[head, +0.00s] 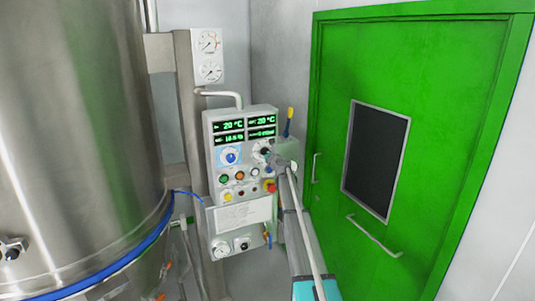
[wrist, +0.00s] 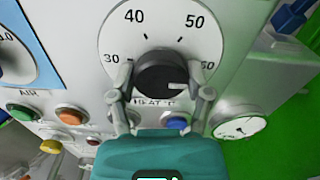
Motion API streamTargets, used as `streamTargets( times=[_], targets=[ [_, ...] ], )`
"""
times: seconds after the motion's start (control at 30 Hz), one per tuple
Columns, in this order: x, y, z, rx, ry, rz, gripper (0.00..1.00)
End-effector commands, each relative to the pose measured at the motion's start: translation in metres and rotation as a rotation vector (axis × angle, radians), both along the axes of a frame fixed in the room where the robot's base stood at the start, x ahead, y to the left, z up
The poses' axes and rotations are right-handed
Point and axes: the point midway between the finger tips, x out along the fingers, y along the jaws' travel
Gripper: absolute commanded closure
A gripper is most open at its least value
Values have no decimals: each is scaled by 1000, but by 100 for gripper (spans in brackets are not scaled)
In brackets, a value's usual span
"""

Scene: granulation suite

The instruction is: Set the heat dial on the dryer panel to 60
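The heat dial (wrist: 160,73) is a black round knob on a white scale plate (wrist: 165,25) marked 30, 40, 50 and 60 in the wrist view. Its white pointer line lies toward the right, on the side of the 60 mark, which a fingertip partly covers. My gripper (wrist: 165,80) has one finger at each side of the knob, and both tips appear to touch it. In the head view my gripper (head: 276,160) is at the right side of the dryer panel (head: 210,165) and partly hides the dial.
The air dial (head: 231,156) sits left of the heat dial. Coloured buttons (wrist: 70,115) lie below, close to my fingers. A round gauge (wrist: 238,125) is at the lower right. A steel vessel (head: 75,110) stands left, a green door (head: 420,60) right.

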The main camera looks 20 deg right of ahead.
Motion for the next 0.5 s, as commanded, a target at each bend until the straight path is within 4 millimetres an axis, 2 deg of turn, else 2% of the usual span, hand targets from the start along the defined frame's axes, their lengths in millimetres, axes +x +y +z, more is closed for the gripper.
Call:
streamTargets(
  times=[0.03,0.13,0.5],
  targets=[
    [-1,0,0,0,0,0,22],
    [0,0,0,0,0,0,4],
    [1,-1,0,0,0,-2,4]
  ],
)
